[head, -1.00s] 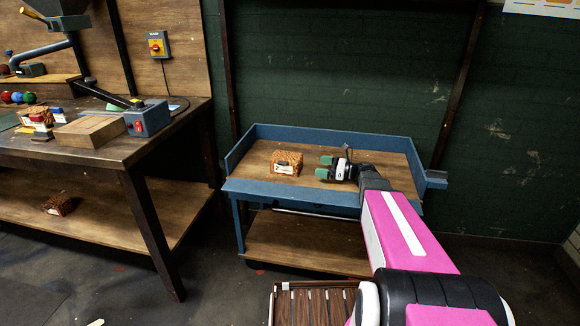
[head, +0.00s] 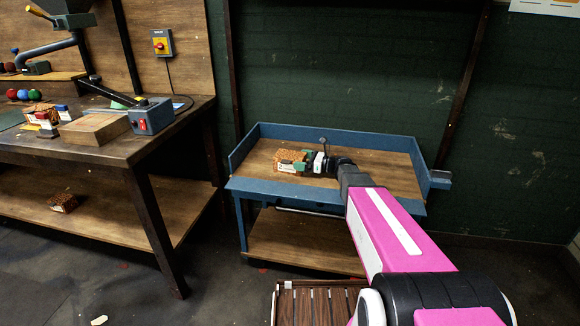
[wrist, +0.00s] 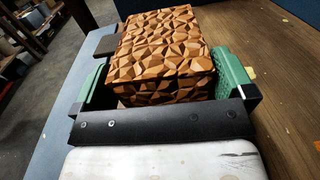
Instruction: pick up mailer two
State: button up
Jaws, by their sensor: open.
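The mailer (head: 284,155) is a small brown box with a faceted pattern. It sits on the wooden top of the blue-edged table (head: 385,170); its label, which read 2 a second ago, is now partly covered by my gripper. My gripper (head: 291,161) reaches it from the right. In the wrist view the mailer (wrist: 165,50) lies between the green fingers of my gripper (wrist: 163,85). The fingers are open, one on each side. A small gap seems to show at the left finger; contact at the right finger is unclear.
The blue table has a raised rim (head: 330,133) at the back and sides. A workbench (head: 120,155) on the left holds a wooden block (head: 95,129), a blue switch box (head: 151,116) and coloured balls (head: 23,95). Another patterned box (head: 62,202) lies on its lower shelf.

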jog(key=c, duration=0.6)
jog(key=shift+r, duration=0.1)
jog(key=shift+r, duration=0.5)
jog(key=r, duration=0.2)
jog(key=s+a+r, duration=0.1)
jog(key=shift+s+r, duration=0.1)
jog(key=shift+r, duration=0.25)
jog(key=s+a+r, duration=0.6)
jog(key=s+a, duration=0.1)
jog(key=shift+a, duration=0.15)
